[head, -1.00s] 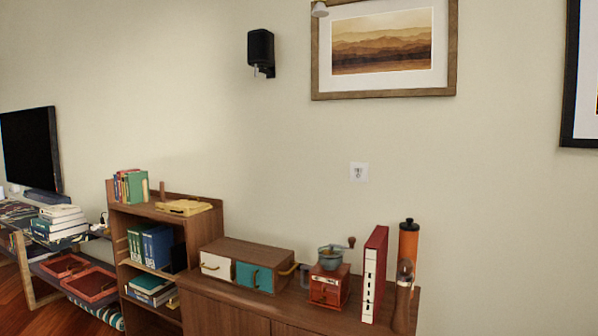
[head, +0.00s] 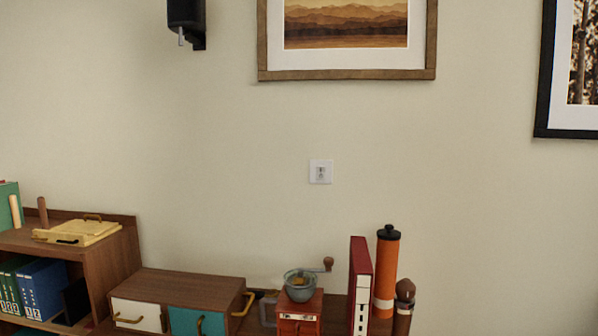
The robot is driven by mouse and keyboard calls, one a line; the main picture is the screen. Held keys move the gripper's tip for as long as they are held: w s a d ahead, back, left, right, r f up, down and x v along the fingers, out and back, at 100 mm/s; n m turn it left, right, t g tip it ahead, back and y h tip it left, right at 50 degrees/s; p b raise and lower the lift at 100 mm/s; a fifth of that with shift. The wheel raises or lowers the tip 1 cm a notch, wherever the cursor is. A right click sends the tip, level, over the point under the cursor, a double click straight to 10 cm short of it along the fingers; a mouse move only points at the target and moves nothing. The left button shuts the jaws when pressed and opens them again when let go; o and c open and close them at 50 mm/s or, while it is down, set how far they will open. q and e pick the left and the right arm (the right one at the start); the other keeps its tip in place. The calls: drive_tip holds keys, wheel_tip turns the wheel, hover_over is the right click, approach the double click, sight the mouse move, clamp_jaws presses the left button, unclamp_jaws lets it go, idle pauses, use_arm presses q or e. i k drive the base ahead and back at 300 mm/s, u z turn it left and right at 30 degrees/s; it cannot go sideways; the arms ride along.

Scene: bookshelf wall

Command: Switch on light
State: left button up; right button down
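A small white wall plate (head: 320,172) with a grey centre is on the beige wall, below the landscape picture and above the low cabinet. It looks like the light switch, but it is too small to tell its position. Neither of my grippers shows in the head view.
Below the plate stand a coffee grinder (head: 299,300), a red binder (head: 360,285), an orange bottle (head: 386,270) and a small drawer box (head: 190,283). A bookshelf (head: 112,255) is at left. A framed picture (head: 346,74) and a black speaker (head: 186,20) hang above. The wall around the plate is clear.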

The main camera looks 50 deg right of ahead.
sight(320, 170)
drive_tip(key=z, duration=0.6)
drive_tip(key=i, duration=1)
drive_tip(key=z, duration=0.75)
